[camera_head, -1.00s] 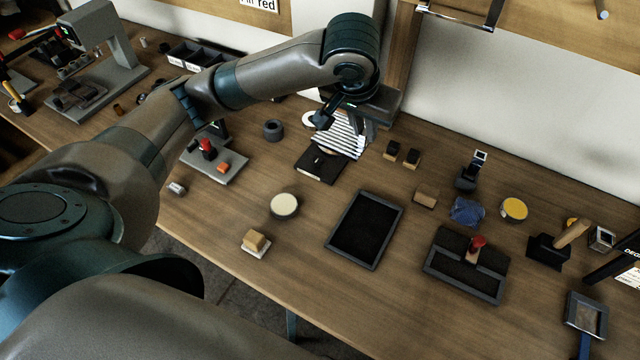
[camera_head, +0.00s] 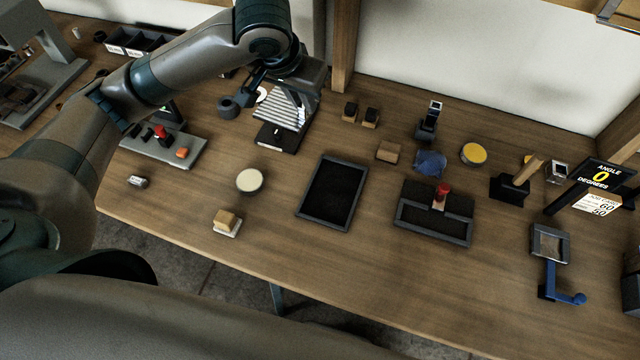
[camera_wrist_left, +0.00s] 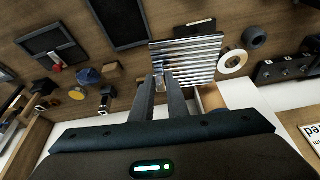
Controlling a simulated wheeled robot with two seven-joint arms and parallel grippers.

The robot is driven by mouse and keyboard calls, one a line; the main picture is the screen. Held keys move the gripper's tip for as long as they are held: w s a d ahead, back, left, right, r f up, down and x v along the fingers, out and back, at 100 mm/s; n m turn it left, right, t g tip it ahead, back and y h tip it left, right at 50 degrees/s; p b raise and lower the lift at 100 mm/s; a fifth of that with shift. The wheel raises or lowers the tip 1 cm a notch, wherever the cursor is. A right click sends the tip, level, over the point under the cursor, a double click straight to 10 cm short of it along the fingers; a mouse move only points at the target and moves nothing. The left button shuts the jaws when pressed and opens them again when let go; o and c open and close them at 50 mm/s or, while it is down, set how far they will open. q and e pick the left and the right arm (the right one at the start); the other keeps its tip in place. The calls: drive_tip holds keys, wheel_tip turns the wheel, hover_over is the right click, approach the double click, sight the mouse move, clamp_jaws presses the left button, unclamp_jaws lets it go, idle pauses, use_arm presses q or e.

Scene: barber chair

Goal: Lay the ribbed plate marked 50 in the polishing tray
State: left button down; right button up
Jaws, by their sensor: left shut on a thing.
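The ribbed plate (camera_head: 290,108) is silvery with parallel ridges; I cannot read a number on it. It lies behind a small black block (camera_head: 277,137), and in the left wrist view the plate (camera_wrist_left: 195,58) fills the space beyond my fingers. My left gripper (camera_head: 312,94) is at the plate's far edge, its fingers (camera_wrist_left: 168,84) shut on that edge; whether the plate is clear of the table I cannot tell. A flat black tray with a grey rim (camera_head: 313,222) stands empty mid-table, in front and right of the plate. My right gripper is out of view.
A second grey-rimmed tray (camera_head: 432,234) with a red-knobbed bar stands right of the empty one. A round cream tin (camera_head: 249,180) and a tan block (camera_head: 227,221) sit left of it. Bare wood surrounds the empty tray.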

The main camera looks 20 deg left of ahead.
use_arm(q)
drive_tip(key=s+d+f+m+g+h+p, duration=0.4)
drive_tip(key=s+d+f+m, duration=0.3)
drive_tip(key=s+f+m, duration=0.4)
drive_tip(key=m, duration=0.5)
drive_tip(key=shift+s+d+f+m+g+p, duration=0.15)
drive_tip(key=shift+f+m+g+p, duration=0.15)
drive_tip(key=shift+m+p, duration=0.1)
drive_tip(key=shift+f, duration=0.1)
wheel_tip(320, 180, down, 4)
drive_tip(key=b, duration=0.4)
drive_tip(key=shift+r, duration=0.25)
drive_tip(key=shift+f+b, duration=1.2)
drive_tip(key=shift+b, duration=0.55)
drive_tip(key=shift+f+p, duration=0.25)
drive_tip(key=shift+p, duration=0.05)
